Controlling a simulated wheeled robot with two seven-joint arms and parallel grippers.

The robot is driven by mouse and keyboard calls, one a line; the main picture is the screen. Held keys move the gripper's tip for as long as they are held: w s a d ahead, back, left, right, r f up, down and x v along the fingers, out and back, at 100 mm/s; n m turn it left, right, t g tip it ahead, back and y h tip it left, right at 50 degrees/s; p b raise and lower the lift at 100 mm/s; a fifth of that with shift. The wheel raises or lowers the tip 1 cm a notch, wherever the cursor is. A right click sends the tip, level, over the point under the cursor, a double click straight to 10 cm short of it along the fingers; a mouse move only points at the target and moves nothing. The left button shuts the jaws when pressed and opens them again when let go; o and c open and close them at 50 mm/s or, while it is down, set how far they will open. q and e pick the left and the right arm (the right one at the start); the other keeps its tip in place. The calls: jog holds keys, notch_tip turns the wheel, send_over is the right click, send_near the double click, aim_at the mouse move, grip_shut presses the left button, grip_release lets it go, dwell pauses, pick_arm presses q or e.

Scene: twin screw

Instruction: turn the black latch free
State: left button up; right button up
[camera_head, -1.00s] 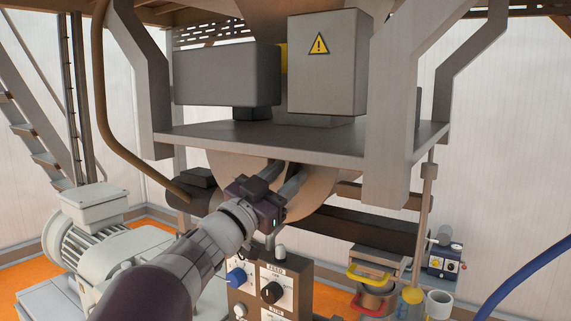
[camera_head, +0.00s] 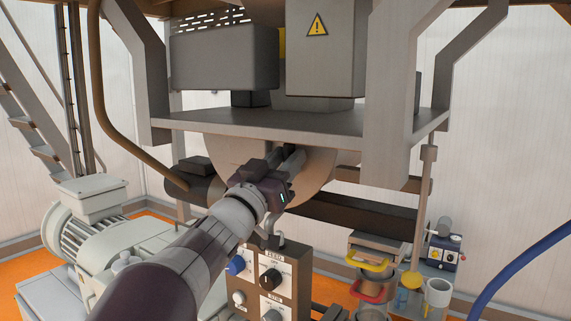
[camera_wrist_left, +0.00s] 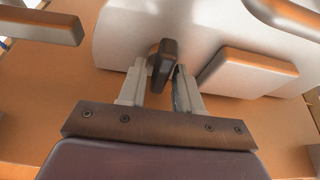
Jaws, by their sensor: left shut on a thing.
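The black latch (camera_wrist_left: 165,62) stands upright against the pale rounded housing in the left wrist view. My left gripper (camera_wrist_left: 158,84) has one finger on each side of it, and its jaws are shut on the latch. In the head view my left gripper (camera_head: 284,164) is at the rounded housing (camera_head: 228,150) below the grey shelf, and it hides the latch there. My right gripper is not in view.
The grey shelf (camera_head: 300,121) is just above my left gripper. A control panel (camera_head: 272,250) with knobs stands below it. A motor (camera_head: 95,220) is at the left. Containers with red and yellow handles (camera_head: 372,264) are at the lower right.

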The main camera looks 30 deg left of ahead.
pick_arm(q)
jog(key=o, duration=0.7)
jog(key=shift+r, duration=0.1)
jog(key=shift+o, duration=0.2)
jog(key=shift+s, duration=0.1)
jog(key=b+v, duration=0.6)
jog(key=v, duration=0.6)
jog(key=shift+s+f, duration=0.2)
jog(key=shift+s, duration=0.1)
